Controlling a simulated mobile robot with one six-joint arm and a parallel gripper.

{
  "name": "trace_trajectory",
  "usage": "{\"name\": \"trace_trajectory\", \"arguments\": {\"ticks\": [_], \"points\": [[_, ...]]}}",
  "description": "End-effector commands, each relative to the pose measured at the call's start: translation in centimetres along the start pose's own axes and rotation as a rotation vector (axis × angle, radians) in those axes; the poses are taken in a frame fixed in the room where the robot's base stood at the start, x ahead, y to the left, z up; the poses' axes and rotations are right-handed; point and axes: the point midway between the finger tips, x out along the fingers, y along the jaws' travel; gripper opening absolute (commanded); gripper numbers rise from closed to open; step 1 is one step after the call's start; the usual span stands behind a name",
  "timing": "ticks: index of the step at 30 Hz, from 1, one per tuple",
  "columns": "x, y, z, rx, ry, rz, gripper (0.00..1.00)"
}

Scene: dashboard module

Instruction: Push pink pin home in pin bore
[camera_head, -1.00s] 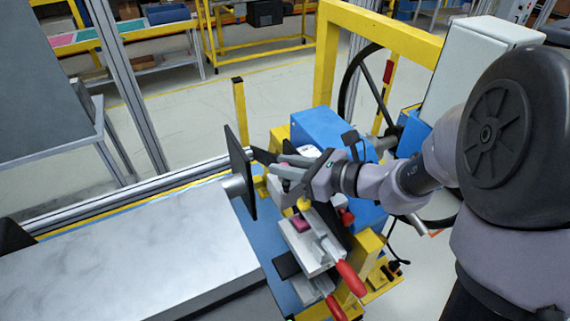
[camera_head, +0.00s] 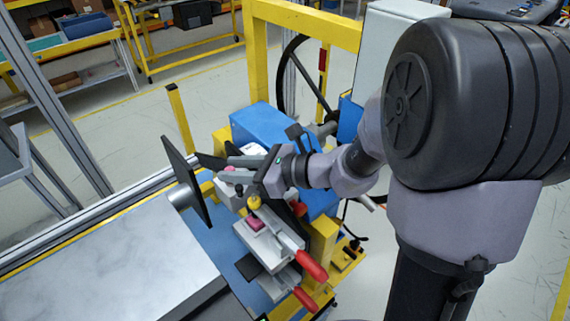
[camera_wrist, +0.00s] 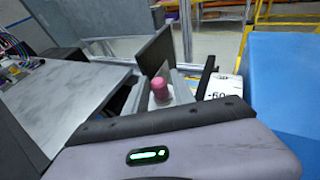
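The pink pin (camera_wrist: 160,88) stands upright in the wrist view, its head showing above a pale block; the bore is hidden beneath it. My gripper (camera_head: 224,168) points left over the fixture, with its two grey fingers apart and empty. In the wrist view, the pin shows between the two fingers (camera_wrist: 172,88). I cannot tell whether either finger touches it. In the head view, the fingers largely cover the pin area.
A black upright plate (camera_head: 186,180) stands just left of the fingers. A blue housing (camera_head: 270,128) is behind. The grey tabletop (camera_head: 110,255) is clear.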

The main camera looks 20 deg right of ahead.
Motion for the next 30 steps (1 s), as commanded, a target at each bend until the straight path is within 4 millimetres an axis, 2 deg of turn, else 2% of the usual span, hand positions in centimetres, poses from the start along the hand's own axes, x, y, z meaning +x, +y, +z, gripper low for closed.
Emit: {"name": "trace_trajectory", "arguments": {"ticks": [12,18,24,30], "points": [[-10.2,-0.3,0.4,0.005,-0.002,-0.007,0.46],[-14.4,-0.3,0.3,0.004,-0.002,-0.005,0.46],[-16.1,-0.3,0.1,0.002,-0.002,-0.002,0.46],[-16.2,-0.3,0.0,0.003,-0.002,-0.002,0.46]]}}
